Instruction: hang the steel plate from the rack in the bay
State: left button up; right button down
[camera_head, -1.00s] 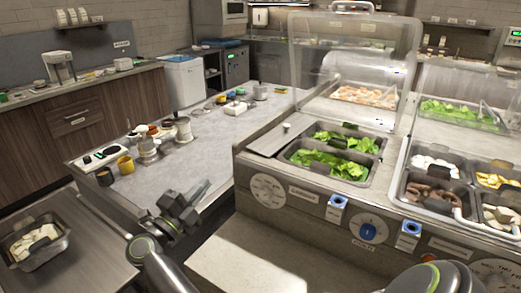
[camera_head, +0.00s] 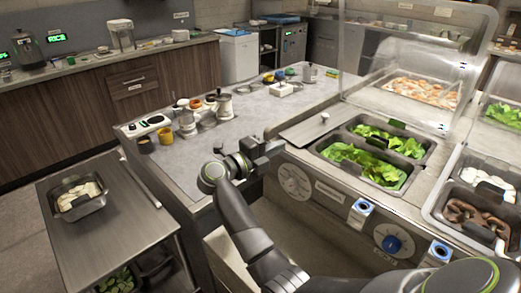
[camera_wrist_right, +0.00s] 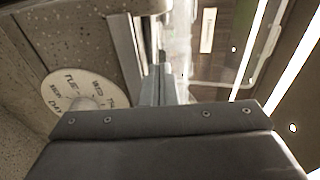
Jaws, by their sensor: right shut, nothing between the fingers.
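A flat steel plate with a small knob (camera_head: 303,131) lies on the counter top, left of the lettuce wells. My right gripper (camera_head: 277,148) is shut and empty, in front of the counter's corner and left of that plate. In the right wrist view its shut fingers (camera_wrist_right: 160,86) point away from the camera, with a round lettered dial (camera_wrist_right: 80,95) to their left. No rack can be made out for certain. My left gripper is not in view.
A steel cart (camera_head: 120,222) with a pan of white food (camera_head: 78,196) stands at left. Pots and cups crowd the counter's left end.

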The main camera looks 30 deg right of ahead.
aim_at(276, 137)
jog(key=shift+w+d, duration=0.45)
jog(key=shift+w, duration=0.35)
jog(key=shift+w+d, duration=0.4)
jog(key=shift+w, duration=0.35)
jog(key=shift+w+d, duration=0.6)
jog(key=shift+w, duration=0.25)
jog(key=shift+a, duration=0.1)
